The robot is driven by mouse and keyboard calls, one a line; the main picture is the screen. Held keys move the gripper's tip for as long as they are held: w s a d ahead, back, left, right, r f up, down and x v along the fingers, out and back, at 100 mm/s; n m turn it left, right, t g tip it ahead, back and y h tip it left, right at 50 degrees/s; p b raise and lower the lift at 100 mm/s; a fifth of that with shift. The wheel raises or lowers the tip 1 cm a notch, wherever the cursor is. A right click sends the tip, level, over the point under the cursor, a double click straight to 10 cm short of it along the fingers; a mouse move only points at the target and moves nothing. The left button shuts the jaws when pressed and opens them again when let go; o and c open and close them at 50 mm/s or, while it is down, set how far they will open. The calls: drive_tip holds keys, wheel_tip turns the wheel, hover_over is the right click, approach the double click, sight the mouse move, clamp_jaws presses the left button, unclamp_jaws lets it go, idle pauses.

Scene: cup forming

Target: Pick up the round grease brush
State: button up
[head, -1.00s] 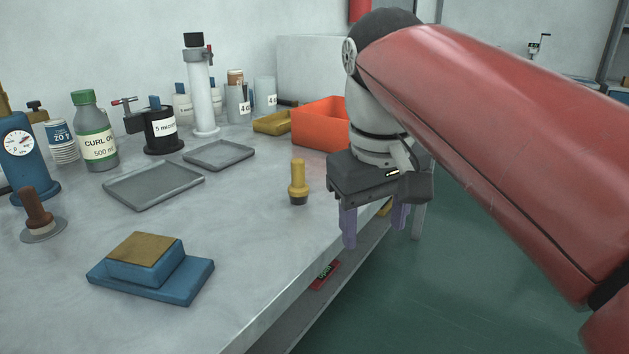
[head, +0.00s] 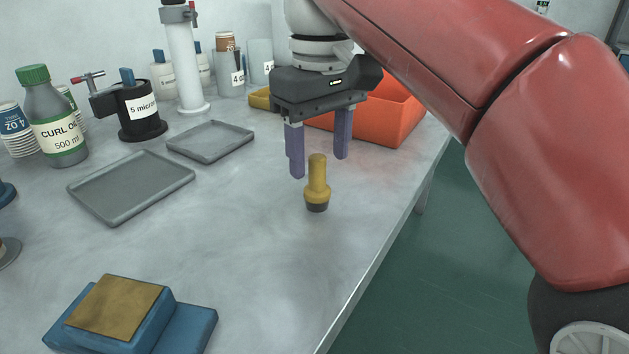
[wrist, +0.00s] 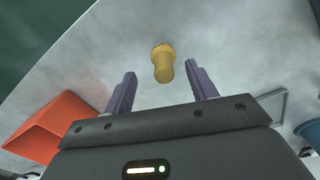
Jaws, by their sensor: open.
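The round grease brush (head: 317,184) has a yellow handle and a dark round base. It stands upright on the grey table, right of the middle and near the table's right edge. My gripper (head: 318,167) is open and empty, its two purple fingers pointing down. In the head view the fingers are above and behind the brush, apart from it. In the wrist view the brush (wrist: 163,63) shows beyond the fingertips, between the lines of the two fingers of my gripper (wrist: 162,75).
An orange bin (head: 400,112) stands close behind my gripper. Two shallow grey trays (head: 130,187) lie to the left. A blue block with a tan top (head: 190,325) is at the front left. A green-capped bottle (head: 58,120) stands far left. The table around the brush is clear.

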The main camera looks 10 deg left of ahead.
sight(318, 189)
drive_tip(key=f, duration=0.1)
drive_tip(key=f+b, duration=0.1)
drive_tip(key=f, duration=0.3)
drive_tip(key=shift+s+a+f, duration=0.1)
drive_tip(key=shift+s+f, duration=0.1)
drive_tip(key=shift+s, duration=0.05)
drive_tip(key=shift+r, duration=0.1)
drive_tip(key=c, duration=1.1)
